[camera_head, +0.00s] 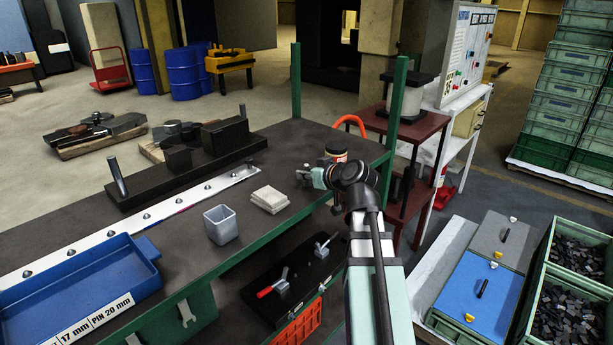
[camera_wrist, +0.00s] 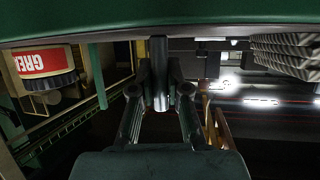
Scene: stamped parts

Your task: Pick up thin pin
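In the wrist view a smooth dark grey pin (camera_wrist: 158,75) stands between the two fingers of my gripper (camera_wrist: 159,90). The fingers appear closed against its sides. In the head view my gripper (camera_head: 305,176) is at the right end of the dark workbench, its tip small and partly hidden by my wrist. Two other pins show on a long black fixture: a tilted grey one (camera_head: 117,176) at its near end and a short, thinner-looking one (camera_head: 243,111) at its far end. I cannot tell the held pin's thickness against these.
A can with a red label (camera_wrist: 45,62) is close beside my gripper. A stack of pale pads (camera_head: 269,199), a grey square cup (camera_head: 220,224) and a blue tray (camera_head: 80,280) stand on the bench (camera_head: 290,140). Green posts (camera_head: 397,95) rise at its right corner.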

